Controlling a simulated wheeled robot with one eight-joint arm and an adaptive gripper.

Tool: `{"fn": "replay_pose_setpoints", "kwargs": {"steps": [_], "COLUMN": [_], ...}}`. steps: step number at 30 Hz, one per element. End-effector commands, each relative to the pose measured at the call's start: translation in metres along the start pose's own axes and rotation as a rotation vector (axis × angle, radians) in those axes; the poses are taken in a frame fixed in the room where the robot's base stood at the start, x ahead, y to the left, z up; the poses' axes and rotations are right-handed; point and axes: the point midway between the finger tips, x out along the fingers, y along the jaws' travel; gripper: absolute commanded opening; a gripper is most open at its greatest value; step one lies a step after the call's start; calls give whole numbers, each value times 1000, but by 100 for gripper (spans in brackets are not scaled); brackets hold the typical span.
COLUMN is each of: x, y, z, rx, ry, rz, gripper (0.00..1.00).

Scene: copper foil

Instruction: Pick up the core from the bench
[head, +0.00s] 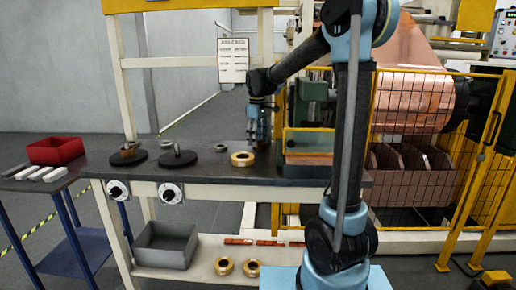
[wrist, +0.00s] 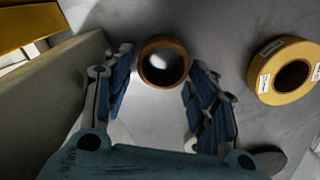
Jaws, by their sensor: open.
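The core, a short brown open tube (wrist: 180,66), stands on the grey bench top in the wrist view, its round opening facing the camera. My gripper (wrist: 156,88) is open, with one blue-padded finger on the left of the core and one on the right. The core shows between and slightly beyond the fingertips; I cannot tell whether either finger touches it. In the head view my gripper (head: 259,140) points down over the bench (head: 212,170). I cannot make out the core there; the gripper seems to hide it.
A yellow roll (wrist: 263,84) lies right of the gripper in the wrist view; in the head view it is left of it (head: 243,164). A grey panel (wrist: 60,95) stands close to the left finger. Dark round stands (head: 178,160) sit further left on the bench.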

Motion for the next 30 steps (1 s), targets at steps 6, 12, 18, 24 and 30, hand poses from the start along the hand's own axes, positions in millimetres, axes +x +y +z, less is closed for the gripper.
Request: {"fn": "replay_pose_setpoints", "kwargs": {"steps": [6,12,18,24,30], "x": [11,10,10,10,1], "y": [0,0,0,0,-4], "z": [0,0,0,0,-4], "rx": [0,0,0,0,-2], "ry": [0,0,0,0,0], "rz": [0,0,0,0,0], "gripper": [52,46,31,31,31]}}
